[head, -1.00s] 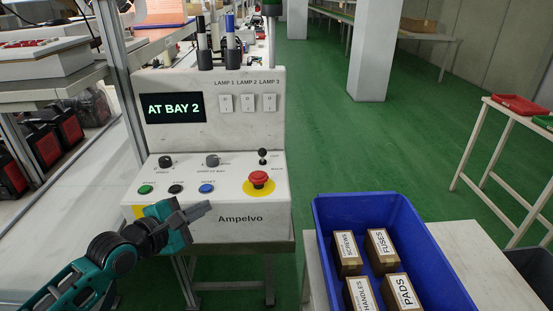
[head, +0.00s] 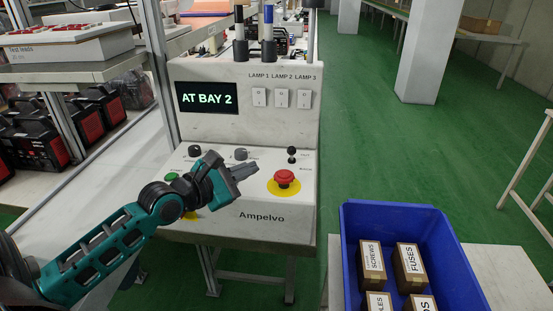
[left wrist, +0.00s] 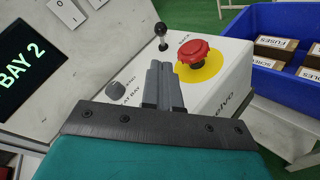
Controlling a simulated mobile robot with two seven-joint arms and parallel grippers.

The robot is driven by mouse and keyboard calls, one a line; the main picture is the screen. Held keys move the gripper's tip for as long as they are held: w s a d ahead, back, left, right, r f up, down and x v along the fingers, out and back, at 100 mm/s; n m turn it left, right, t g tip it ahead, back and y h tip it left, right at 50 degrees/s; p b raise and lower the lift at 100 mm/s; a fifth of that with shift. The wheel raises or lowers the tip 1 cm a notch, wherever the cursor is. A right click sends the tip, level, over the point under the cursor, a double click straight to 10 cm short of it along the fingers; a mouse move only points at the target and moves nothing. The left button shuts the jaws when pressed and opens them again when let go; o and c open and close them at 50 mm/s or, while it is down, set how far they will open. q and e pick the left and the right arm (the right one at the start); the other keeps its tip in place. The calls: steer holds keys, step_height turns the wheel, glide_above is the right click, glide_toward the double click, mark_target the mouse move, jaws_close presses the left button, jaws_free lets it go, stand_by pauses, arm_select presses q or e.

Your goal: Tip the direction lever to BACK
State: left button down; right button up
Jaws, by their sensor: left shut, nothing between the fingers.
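The direction lever (head: 292,153) is a small black-knobbed stick on the right of the control panel, behind the red stop button. It stands roughly upright; its labels are too small to read surely. It also shows in the left wrist view (left wrist: 161,31), just beyond my fingertips. My left gripper (head: 255,167) is shut and empty, over the panel to the left of the red button (head: 284,177) and apart from the lever. In the left wrist view its closed fingers (left wrist: 160,68) point toward the lever. My right gripper is not in view.
The white console (head: 245,223) has a display (head: 208,97) reading AT BAY 2 and lamp switches (head: 282,98). A dark knob (head: 241,154) sits left of the lever. A blue crate (head: 353,245) with labelled boxes stands to the right. Green floor is open behind.

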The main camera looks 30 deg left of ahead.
mark_target(272, 177)
arm_select(q)
steer(key=b+x, duration=0.1)
steer(key=x, duration=0.7)
steer(key=shift+w+d+f, duration=0.1)
steer(key=shift+w+f, duration=0.05)
steer(key=shift+w, duration=0.55)
steer(key=shift+w, duration=0.1)
